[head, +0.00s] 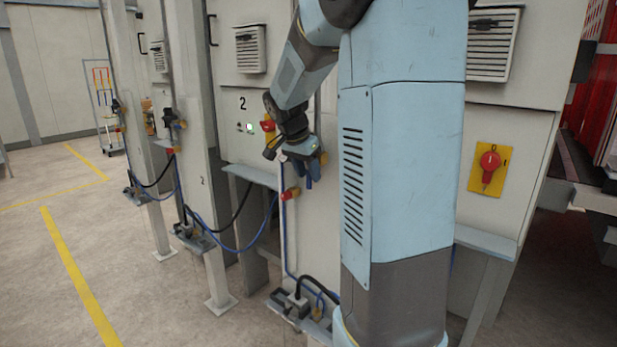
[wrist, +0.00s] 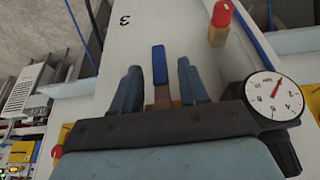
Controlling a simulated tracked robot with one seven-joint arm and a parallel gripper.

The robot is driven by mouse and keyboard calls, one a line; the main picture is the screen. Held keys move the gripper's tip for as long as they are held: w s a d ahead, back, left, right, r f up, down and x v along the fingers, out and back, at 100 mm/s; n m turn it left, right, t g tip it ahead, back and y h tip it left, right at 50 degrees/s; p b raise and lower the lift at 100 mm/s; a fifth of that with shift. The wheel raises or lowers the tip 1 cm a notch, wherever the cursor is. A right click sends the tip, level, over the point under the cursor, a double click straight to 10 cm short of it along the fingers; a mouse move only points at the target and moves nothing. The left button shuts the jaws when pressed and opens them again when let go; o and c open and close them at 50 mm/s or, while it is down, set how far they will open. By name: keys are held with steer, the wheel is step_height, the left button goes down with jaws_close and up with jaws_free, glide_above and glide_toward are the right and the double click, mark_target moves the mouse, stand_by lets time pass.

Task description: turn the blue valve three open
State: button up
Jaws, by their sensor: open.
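The blue valve handle (wrist: 159,65) shows upright between the two blue-grey fingers of my gripper (wrist: 161,85) in the wrist view. A gap shows on each side of the handle, so the fingers are open and not closed on it. The handle's lower part and its fitting are partly hidden by my gripper. An upside-down "3" (wrist: 124,20) is on the pale panel beside it. In the head view my gripper (head: 304,172) is at the post left of my arm, and the handle cannot be told clearly from the fingers there.
A round white gauge (wrist: 275,96) is right of my gripper in the wrist view. A red-capped brass fitting (wrist: 220,22) is above it. In the head view a red fitting (head: 289,195) is just below my gripper, and a red switch (head: 489,162) is at right.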

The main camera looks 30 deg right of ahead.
steer(key=shift+x, duration=1)
steer(key=shift+c, duration=0.3)
jaws_close()
steer(key=shift+a, duration=0.1)
